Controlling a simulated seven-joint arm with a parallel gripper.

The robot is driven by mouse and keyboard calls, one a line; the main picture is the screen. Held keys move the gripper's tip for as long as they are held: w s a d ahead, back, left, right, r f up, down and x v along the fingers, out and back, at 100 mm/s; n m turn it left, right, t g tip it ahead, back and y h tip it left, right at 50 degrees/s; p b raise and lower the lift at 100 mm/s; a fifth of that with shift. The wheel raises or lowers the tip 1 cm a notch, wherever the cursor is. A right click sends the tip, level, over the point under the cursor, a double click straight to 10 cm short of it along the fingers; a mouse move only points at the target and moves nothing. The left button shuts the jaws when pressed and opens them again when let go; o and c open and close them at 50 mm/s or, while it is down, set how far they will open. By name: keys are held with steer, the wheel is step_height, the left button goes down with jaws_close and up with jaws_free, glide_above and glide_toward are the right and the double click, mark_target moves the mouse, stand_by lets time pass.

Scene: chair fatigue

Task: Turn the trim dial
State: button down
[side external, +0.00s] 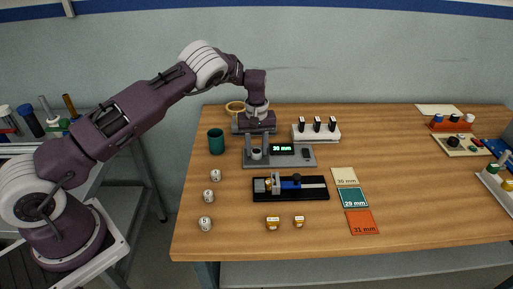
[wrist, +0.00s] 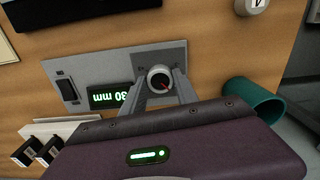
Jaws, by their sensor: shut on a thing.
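The trim dial (wrist: 159,78) is a round knob with a pale rim, a dark face and a small red mark. It stands on a grey panel (wrist: 112,70), also seen in the side view (side external: 290,160). A lit green display (side external: 283,149) on the panel reads 30 mm; it shows upside down in the wrist view (wrist: 107,96). My gripper (wrist: 160,88) is shut on the dial, one finger on each side. In the side view my gripper (side external: 256,148) points straight down at the panel's left end, its fingers partly blending with the panel.
A black switch (side external: 305,153) is at the panel's right. A teal cup (side external: 216,142) stands close on the left, a white rack (side external: 316,133) with black-topped pieces behind right. A black slide fixture (side external: 310,188) lies in front. Labelled cards (side external: 352,198) lie to the right.

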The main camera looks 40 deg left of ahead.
mark_target(256, 151)
steer(key=c, duration=0.9)
jaws_free()
steer(key=shift+c, duration=0.2)
steer(key=shift+r, duration=0.15)
step_height(256, 151, up, 7)
steer(key=shift+f, duration=0.1)
